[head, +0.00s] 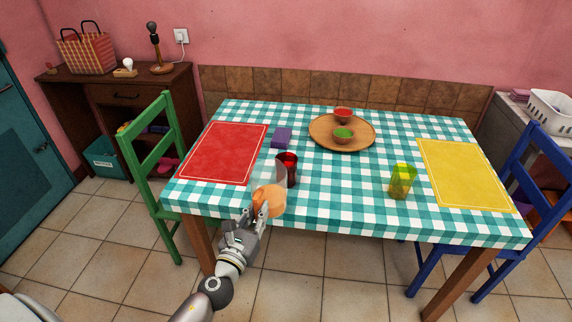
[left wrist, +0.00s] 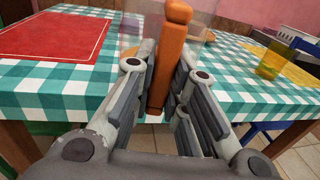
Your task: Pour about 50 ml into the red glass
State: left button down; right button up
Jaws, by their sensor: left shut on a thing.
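The red glass (head: 289,168) stands upright near the front of the checked table, left of the middle. My left gripper (head: 262,215) is at the table's front edge, shut on the orange handle of a clear jug (head: 265,174). In the left wrist view the upright orange handle (left wrist: 172,50) sits between the fingers of the left gripper (left wrist: 164,85). The jug's clear body is faint and lies just left of the red glass, overlapping it in the head view. I cannot tell its liquid level or whether they touch. My right gripper is not in view.
A yellow-green glass (head: 402,181) stands to the right, near a yellow mat (head: 465,175). A wooden tray (head: 322,137) with two small bowls is behind. Green and blue chairs flank the table.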

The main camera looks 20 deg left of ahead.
pick_arm(q)
jog(key=w+a+y+b, duration=0.1)
jog(key=w+a, duration=0.2)
jog(key=a, duration=0.1)
jog(key=w+a+f+n+y, duration=0.1)
jog(key=w+a, duration=0.3)
jog(key=w+a+n+y+b, duration=0.1)
jog(key=w+a, duration=0.2)
jog(key=a, duration=0.1)
jog(key=shift+w+a+f+g+b, duration=0.2)
jog(key=shift+w+f+g+b, duration=0.1)
jog(key=shift+w+f+b, duration=0.1)
jog(key=shift+w+a, duration=0.1)
jog(key=shift+a, duration=0.2)
jog(key=shift+r, duration=0.1)
jog(key=shift+d+r+p, duration=0.15)
jog(key=shift+p, duration=0.15)
